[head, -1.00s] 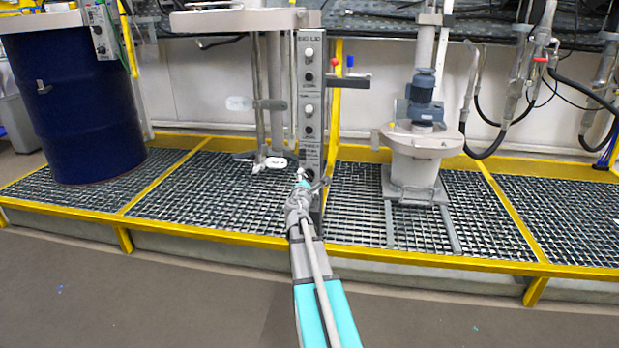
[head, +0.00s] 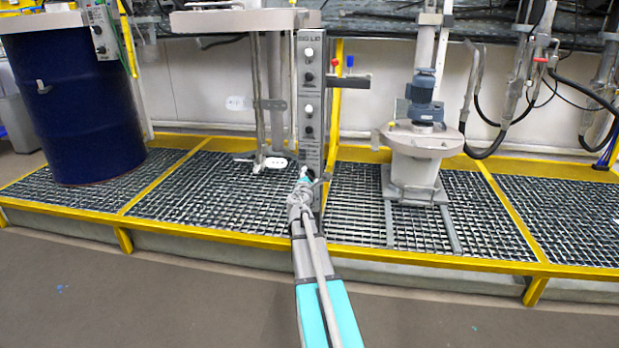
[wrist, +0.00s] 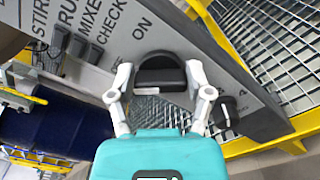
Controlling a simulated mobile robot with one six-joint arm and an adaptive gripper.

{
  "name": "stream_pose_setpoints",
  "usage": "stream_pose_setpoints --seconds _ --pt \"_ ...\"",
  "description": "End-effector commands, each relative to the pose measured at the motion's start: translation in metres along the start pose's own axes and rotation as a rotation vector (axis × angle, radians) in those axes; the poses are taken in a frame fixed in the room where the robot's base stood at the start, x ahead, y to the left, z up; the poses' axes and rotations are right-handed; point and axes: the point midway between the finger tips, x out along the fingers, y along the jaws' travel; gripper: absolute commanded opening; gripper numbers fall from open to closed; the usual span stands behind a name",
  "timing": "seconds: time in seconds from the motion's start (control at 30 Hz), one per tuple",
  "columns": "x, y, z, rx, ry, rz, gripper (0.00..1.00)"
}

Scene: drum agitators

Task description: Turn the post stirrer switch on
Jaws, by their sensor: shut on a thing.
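A black rotary switch knob (wrist: 160,70) sits on the grey control panel (wrist: 105,20), with the word ON printed beside it. A pale pointer mark shows on its near edge. My gripper (wrist: 159,80) has one finger on each side of the knob and is shut on it. In the head view my gripper (head: 304,177) is at the lower end of the upright panel (head: 310,75) and hides the knob. The label text is cut off in the wrist view, so I cannot read the switch's full name.
A second black knob (wrist: 225,112) is just right of my gripper. Higher panel knobs (head: 309,108) are above it. A blue drum (head: 75,110) stands at left and a mixer with a blue motor (head: 422,90) at right. Yellow-edged grating (head: 200,190) lies below.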

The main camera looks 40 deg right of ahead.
Motion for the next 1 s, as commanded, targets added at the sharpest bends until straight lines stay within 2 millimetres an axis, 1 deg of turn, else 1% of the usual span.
stream_pose_setpoints --seconds 0.03,0.1,0.37,0.53,0.77,1.0 --pt "0.0006 -0.0001 0.0001 0.000 0.000 0.000 0.28" --pt "0.0006 -0.0001 0.0001 0.000 -0.001 -0.001 0.18" --pt "0.0009 -0.0003 0.0002 0.019 -0.001 -0.001 0.18" --pt "0.0011 -0.0008 0.0002 0.069 -0.001 -0.001 0.18" --pt "0.0013 -0.0017 0.0001 0.205 -0.001 -0.001 0.18" --pt "0.0015 -0.0030 -0.0003 0.413 -0.002 -0.001 0.18"
